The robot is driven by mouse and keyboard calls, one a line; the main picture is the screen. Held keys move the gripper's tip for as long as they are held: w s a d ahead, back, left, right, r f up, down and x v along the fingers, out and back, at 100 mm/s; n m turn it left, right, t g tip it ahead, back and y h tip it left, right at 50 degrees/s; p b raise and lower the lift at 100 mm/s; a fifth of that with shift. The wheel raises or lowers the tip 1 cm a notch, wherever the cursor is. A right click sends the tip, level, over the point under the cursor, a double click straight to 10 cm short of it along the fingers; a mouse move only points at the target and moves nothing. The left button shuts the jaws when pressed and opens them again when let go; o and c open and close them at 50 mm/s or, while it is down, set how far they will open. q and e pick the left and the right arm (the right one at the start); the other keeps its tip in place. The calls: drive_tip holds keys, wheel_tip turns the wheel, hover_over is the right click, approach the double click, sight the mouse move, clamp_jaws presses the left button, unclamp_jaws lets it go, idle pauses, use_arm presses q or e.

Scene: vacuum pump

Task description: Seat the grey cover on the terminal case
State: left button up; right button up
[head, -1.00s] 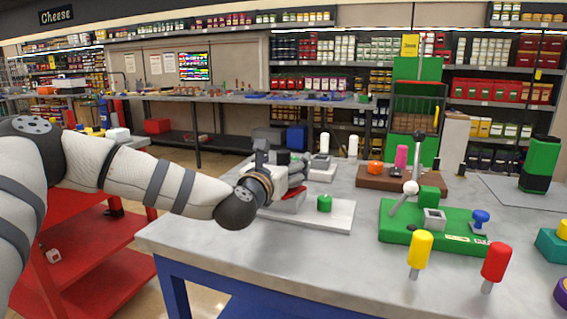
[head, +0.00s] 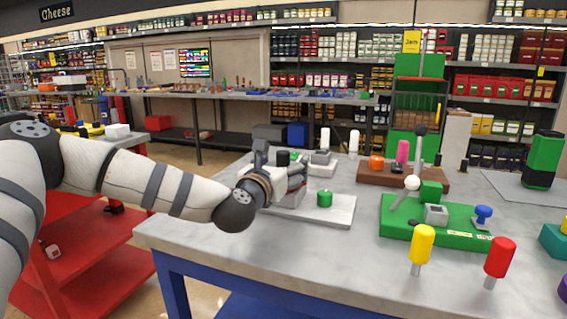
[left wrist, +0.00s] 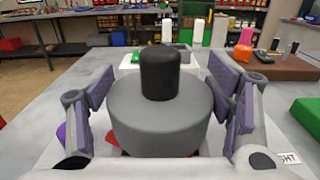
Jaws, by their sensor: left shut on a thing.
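The grey cover (left wrist: 160,118) is a round grey body with a black knob on top. It is upright between the two fingers of my left gripper (left wrist: 162,110) in the left wrist view. In the head view my left gripper (head: 292,180) is shut on the cover over the left part of a pale base plate (head: 335,212). The cover's black knob (head: 283,158) shows above the fingers. A grey block (head: 290,199), which may be the terminal case, shows under the gripper. Small red parts show below the cover in the left wrist view. The contact underneath is hidden. My right gripper is not in view.
A white-based fixture (head: 322,168) is close behind. A green fixture (head: 440,230) with a lever is to the right. Yellow (head: 422,245) and red (head: 499,257) handles stand near the front edge.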

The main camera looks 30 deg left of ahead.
use_arm(q)
drive_tip(key=shift+r, duration=0.1)
drive_tip(key=o, duration=1.3)
drive_tip(key=shift+r+p, duration=1.55)
drive_tip(key=shift+r, duration=3)
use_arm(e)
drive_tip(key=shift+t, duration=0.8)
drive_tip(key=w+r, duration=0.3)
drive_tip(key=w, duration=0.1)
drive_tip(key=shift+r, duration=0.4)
use_arm(q)
drive_tip(key=shift+f, duration=0.15)
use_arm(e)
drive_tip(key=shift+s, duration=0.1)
